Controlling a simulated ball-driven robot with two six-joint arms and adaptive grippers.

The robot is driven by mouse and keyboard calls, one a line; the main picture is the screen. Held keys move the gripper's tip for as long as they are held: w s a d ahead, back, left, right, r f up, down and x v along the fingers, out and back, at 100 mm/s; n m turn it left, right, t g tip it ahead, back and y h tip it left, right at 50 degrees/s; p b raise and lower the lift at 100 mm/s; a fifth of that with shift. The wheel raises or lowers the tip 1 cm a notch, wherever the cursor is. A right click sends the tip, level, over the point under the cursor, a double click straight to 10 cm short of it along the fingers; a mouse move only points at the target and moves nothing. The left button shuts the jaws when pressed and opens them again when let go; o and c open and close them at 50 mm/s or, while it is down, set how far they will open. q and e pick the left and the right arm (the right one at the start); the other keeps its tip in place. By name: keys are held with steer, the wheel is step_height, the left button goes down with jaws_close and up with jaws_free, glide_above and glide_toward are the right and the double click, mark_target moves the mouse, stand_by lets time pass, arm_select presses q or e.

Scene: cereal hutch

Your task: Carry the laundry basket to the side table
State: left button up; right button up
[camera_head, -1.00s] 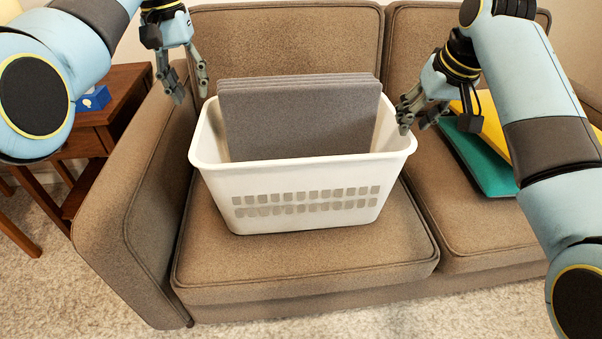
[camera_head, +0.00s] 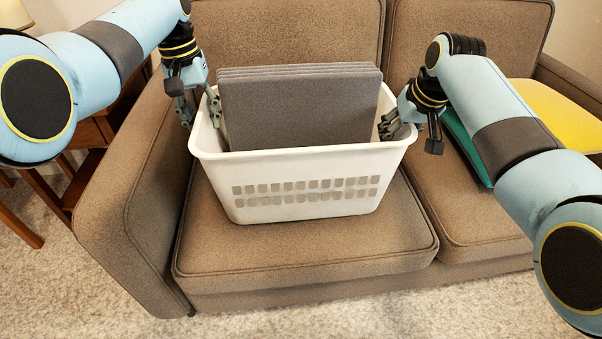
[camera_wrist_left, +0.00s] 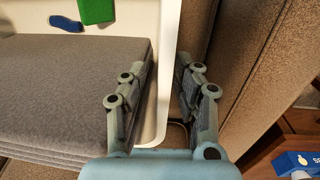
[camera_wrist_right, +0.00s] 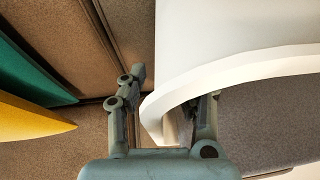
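The white laundry basket (camera_head: 300,200) sits upright on the left sofa cushion, holding several grey folded pieces (camera_head: 300,110). My left gripper (camera_head: 199,108) is at its left rim. The left wrist view shows its fingers apart, one on each side of the basket wall (camera_wrist_left: 166,70). My right gripper (camera_head: 388,128) is at the right rim. In the right wrist view its fingers are apart, with the rim (camera_wrist_right: 230,72) between them; the inner finger is partly hidden. The wooden side table (camera_head: 88,135) stands left of the sofa, largely hidden by my left arm.
The brown sofa's left armrest (camera_head: 135,190) rises between basket and side table. A blue box (camera_wrist_left: 297,163) is on the table. Green (camera_head: 466,148) and yellow (camera_head: 560,112) flat items lie on the right cushion. Carpet (camera_head: 70,285) in front is clear.

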arm_select(q)
steer(key=shift+f, duration=0.65)
arm_select(e)
steer(key=shift+w+a+f, duration=0.1)
steer(key=shift+w+f, duration=0.15)
steer(key=shift+f, duration=0.4)
arm_select(q)
steer(key=shift+c, duration=0.3)
arm_select(e)
steer(key=shift+c, duration=0.3)
arm_select(q)
jaws_close()
arm_select(e)
jaws_close()
steer(key=shift+r, duration=0.1)
